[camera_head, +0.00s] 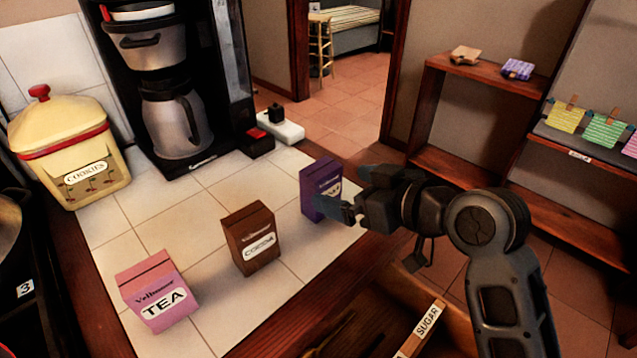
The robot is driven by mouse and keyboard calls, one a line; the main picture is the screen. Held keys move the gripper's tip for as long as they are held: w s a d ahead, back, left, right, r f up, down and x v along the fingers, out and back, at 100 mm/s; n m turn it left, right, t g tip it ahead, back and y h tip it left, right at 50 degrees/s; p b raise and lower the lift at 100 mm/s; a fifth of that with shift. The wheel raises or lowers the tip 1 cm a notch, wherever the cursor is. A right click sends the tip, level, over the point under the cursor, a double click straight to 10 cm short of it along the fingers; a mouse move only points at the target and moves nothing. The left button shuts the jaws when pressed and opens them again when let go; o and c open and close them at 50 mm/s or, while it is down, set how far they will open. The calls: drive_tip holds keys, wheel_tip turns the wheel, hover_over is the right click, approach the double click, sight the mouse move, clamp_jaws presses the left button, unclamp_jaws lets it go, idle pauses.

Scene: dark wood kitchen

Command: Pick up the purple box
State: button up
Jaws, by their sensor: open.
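The purple box (316,184) stands upright on the white tiled counter, near its right edge, with a pale label on its front. My gripper (348,202) is at the right side of the box, its fingers pointing left toward it. The fingers are open and overlap the box's lower right part in the picture. I cannot tell whether they touch the box or reach around it. Part of the label is hidden behind the fingers.
A brown cocoa box (250,238) and a pink tea box (158,290) stand to the left on the counter. A coffee maker (176,120) and a yellow cookie jar (66,150) are behind. An open drawer (462,318) holds a sugar packet (424,328).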

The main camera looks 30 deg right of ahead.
sight(330, 185)
drive_tip(key=x, duration=0.6)
drive_tip(key=shift+w+a+p, duration=0.15)
drive_tip(key=shift+a+p, duration=0.2)
drive_tip(key=shift+a, duration=0.05)
drive_tip(key=shift+c, duration=0.3)
drive_tip(key=c, duration=1)
